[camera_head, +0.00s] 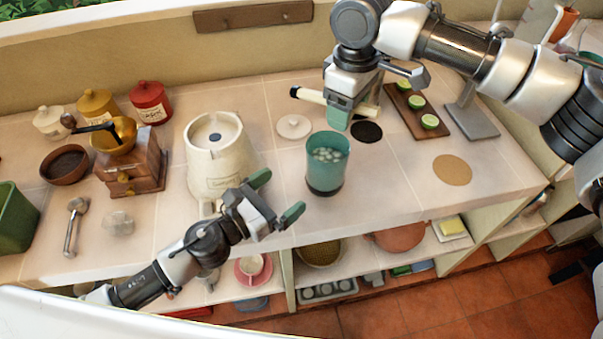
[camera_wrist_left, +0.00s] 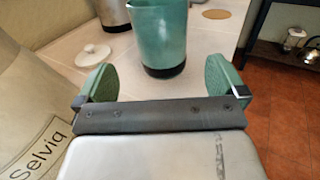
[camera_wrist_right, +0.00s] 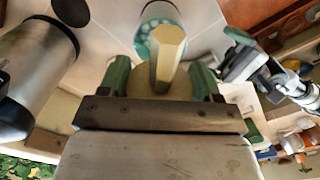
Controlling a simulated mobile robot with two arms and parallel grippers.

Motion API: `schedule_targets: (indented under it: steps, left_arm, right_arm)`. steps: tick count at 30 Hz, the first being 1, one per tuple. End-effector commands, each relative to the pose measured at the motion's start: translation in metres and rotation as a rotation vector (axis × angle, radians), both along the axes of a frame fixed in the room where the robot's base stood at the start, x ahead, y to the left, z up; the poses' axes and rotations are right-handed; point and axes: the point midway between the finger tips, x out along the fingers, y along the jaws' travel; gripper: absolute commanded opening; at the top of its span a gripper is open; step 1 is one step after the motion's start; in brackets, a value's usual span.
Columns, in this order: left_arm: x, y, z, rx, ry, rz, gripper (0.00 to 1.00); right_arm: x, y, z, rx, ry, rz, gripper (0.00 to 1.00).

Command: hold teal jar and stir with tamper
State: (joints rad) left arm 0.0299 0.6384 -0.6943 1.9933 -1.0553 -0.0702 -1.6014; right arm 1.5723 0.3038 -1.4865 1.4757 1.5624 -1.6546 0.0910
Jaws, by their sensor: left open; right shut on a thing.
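The teal jar (camera_head: 326,172) stands upright on the counter, with pale pieces inside its open top. In the left wrist view the jar (camera_wrist_left: 158,40) is ahead of and between the fingers, not gripped. My left gripper (camera_head: 277,196) is open, just left of and in front of the jar. My right gripper (camera_head: 345,105) is shut on the tamper (camera_head: 308,95), a pale wooden stick, held tilted above and behind the jar. In the right wrist view the tamper (camera_wrist_right: 167,58) points toward the jar's mouth (camera_wrist_right: 158,32), apart from it as far as I can see.
A cream pot (camera_head: 215,165) stands close left of the left gripper. A white lid (camera_head: 294,127), a dark coaster (camera_head: 366,132) and a board with limes (camera_head: 412,105) lie behind. A grinder (camera_head: 130,165) is further left. Counter around the cork mat (camera_head: 452,170) is clear.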

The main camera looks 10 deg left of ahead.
Motion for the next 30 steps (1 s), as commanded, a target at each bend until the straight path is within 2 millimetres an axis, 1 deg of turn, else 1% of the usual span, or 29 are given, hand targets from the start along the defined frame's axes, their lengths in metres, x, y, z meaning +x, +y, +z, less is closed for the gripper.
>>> schedule_targets:
  steps: [3, 9, 15, 21, 29, 30]
  left_arm:
    - [0.018, -0.014, 0.001, 0.0, -0.004, 0.0, 1.0]
    - [0.046, -0.041, 0.001, -0.001, 0.0, 0.0, 1.0]
    - [0.066, -0.059, 0.0, -0.003, 0.003, 0.0, 1.0]
    - [0.075, -0.066, 0.0, -0.002, 0.003, 0.0, 1.0]
    - [0.075, -0.067, 0.0, -0.002, 0.004, -0.001, 1.0]
    - [0.075, -0.067, 0.0, -0.002, 0.004, -0.001, 0.95]
  right_arm:
    - [0.0, 0.0, 0.0, 0.0, 0.0, 0.0, 0.4]
    - [0.0, 0.0, 0.0, 0.0, 0.0, 0.0, 0.4]
    - [0.0, 0.0, 0.0, 0.0, 0.0, 0.0, 0.4]
    - [0.0, 0.0, 0.0, 0.0, 0.0, 0.0, 0.4]
    - [0.0, 0.0, 0.0, 0.0, 0.0, 0.0, 0.4]
    - [0.0, 0.0, 0.0, 0.0, 0.0, 0.0, 0.4]
